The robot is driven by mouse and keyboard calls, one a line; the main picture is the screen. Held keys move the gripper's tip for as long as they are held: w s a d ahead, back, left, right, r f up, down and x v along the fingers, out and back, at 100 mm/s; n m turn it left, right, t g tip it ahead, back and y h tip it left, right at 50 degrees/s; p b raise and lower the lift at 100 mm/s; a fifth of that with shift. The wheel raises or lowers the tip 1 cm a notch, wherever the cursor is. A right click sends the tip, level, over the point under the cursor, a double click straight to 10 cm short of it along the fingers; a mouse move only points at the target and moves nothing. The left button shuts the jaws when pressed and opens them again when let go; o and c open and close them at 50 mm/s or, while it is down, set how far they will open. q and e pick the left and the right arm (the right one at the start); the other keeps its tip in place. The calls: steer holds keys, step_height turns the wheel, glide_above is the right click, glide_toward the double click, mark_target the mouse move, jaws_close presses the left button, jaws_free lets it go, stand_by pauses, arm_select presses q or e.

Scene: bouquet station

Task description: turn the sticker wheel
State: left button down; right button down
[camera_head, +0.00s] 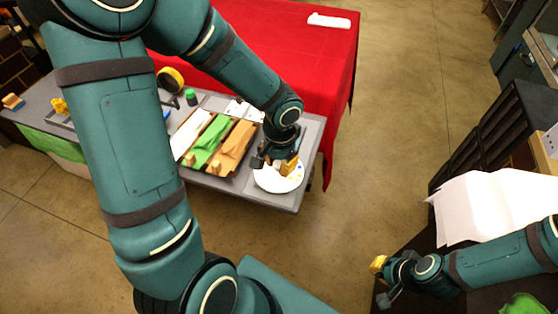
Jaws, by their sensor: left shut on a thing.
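The sticker wheel (268,183) is a white disc with small coloured marks, lying at the right end of the grey table. My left gripper (276,165) is over the wheel, pointing down, and is shut on a part of it. The gripped part is mostly hidden by the fingers, and the wheel's far side is covered by the gripper. My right gripper (379,281) is at the lower right, far from the wheel; its fingers stand apart with nothing between them.
Left of the wheel, a dark tray holds white (192,133), green (212,141) and tan (236,147) wrapping pieces. A tape roll (171,79) and a green-capped jar (191,97) stand behind. A red-covered table (300,55) is at the back. White paper (490,205) lies at the right.

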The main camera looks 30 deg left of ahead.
mark_target(280, 164)
arm_select(q)
steer(key=m+p, duration=0.1)
steer(key=m, duration=0.3)
steer(key=shift+m, duration=0.3)
steer(key=shift+d, duration=0.1)
stand_by(0.4)
steer(key=c, duration=0.7)
jaws_free()
step_height(280, 164, up, 12)
steer(key=shift+d, duration=0.1)
